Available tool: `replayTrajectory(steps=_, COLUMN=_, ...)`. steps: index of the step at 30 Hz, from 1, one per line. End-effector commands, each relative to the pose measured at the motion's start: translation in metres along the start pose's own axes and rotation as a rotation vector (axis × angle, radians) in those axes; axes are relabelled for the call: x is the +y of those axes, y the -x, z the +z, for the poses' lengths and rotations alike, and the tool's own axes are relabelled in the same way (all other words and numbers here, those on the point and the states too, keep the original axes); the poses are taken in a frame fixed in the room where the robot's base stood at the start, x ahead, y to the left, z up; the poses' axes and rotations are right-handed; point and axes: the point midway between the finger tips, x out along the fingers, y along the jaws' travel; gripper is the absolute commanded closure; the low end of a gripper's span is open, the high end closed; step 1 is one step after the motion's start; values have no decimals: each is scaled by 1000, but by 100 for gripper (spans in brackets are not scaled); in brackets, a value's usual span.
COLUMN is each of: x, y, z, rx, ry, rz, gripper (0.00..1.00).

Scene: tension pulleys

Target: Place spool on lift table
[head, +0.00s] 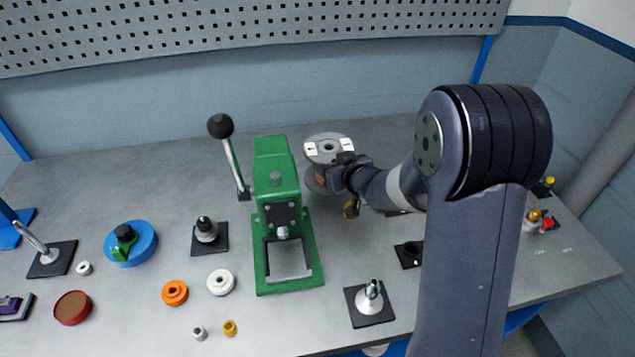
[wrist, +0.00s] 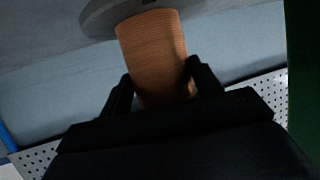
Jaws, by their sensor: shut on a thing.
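The spool (head: 325,148) has grey flanges, pale labels on its upper flange and a copper-coloured winding. It is behind and to the right of the green press in the head view. My gripper (head: 338,178) is shut on the winding from the right side. In the wrist view, the copper winding (wrist: 153,50) lies between the two dark fingers (wrist: 160,85), with one grey flange beyond it. I cannot tell whether the spool touches the surface below. The lift table cannot be clearly identified; a dark plate (head: 396,212) with a yellow knob beside it is partly hidden under my arm.
The green press (head: 277,205) with its black-knobbed lever stands close left of the spool. Several small fixtures and rings, including a blue disc (head: 142,243) and an orange ring (head: 174,292), are spread across the grey bench. The back left of the bench is clear.

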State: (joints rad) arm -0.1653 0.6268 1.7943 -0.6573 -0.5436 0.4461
Motion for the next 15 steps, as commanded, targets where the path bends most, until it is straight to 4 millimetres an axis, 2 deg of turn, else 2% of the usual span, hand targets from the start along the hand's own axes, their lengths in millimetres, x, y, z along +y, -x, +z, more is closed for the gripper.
replayTrajectory(steps=8, x=0, y=-8, z=19, rx=3, ry=-1, rz=1, gripper=80)
replayTrajectory(steps=15, x=0, y=-18, z=45, rx=2, ry=-2, rz=1, gripper=80)
